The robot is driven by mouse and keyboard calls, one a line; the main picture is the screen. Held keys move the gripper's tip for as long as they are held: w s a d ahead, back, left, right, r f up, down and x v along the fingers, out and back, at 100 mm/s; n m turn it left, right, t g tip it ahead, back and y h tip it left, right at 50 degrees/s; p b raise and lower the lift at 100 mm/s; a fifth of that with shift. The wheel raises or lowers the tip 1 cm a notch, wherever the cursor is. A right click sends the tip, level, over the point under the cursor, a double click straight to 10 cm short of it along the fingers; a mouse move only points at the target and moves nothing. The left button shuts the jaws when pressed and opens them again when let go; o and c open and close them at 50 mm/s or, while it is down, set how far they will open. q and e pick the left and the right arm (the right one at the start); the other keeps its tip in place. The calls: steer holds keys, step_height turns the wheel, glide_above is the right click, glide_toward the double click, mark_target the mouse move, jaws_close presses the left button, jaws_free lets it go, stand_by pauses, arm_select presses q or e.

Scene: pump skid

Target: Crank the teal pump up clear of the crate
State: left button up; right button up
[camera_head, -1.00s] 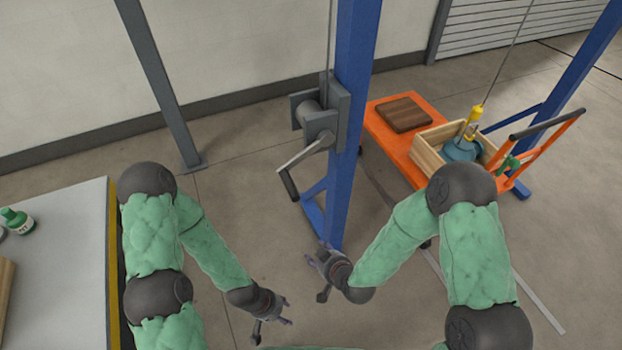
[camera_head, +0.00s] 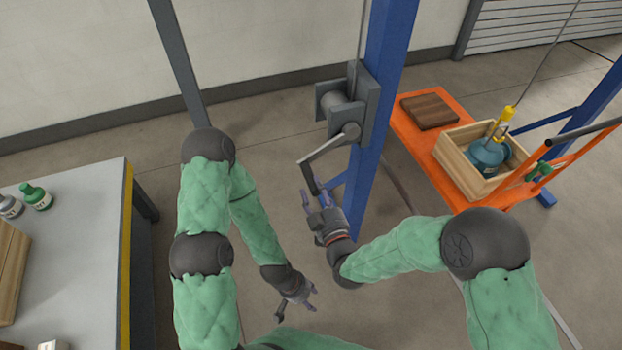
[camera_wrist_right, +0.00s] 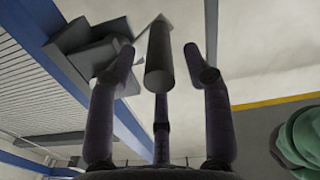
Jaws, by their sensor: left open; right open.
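The teal pump (camera_head: 487,155) sits inside the wooden crate (camera_head: 462,166), with a yellow hook (camera_head: 504,124) and cable above it. The winch (camera_head: 343,104) is on the blue post, and its crank arm (camera_head: 327,147) slopes down-left to a dark handle (camera_head: 310,178). My right gripper (camera_head: 316,195) is open just below the handle, fingers pointing up at it. In the right wrist view the handle (camera_wrist_right: 159,62) appears between the spread fingers of my right gripper (camera_wrist_right: 163,78); contact cannot be told. My left gripper (camera_head: 298,302) is open and empty, low over the floor.
The crate stands on an orange cart (camera_head: 408,137) beside a brown board (camera_head: 429,111). The blue post (camera_head: 383,85) rises right of the crank. A grey table (camera_head: 85,215) with bottles (camera_head: 36,196) is at left. Floor between table and post is clear.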

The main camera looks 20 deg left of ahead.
mark_target(310, 178)
steer(key=shift+b+x, duration=0.4)
steer(key=shift+x, duration=2.1)
jaws_close()
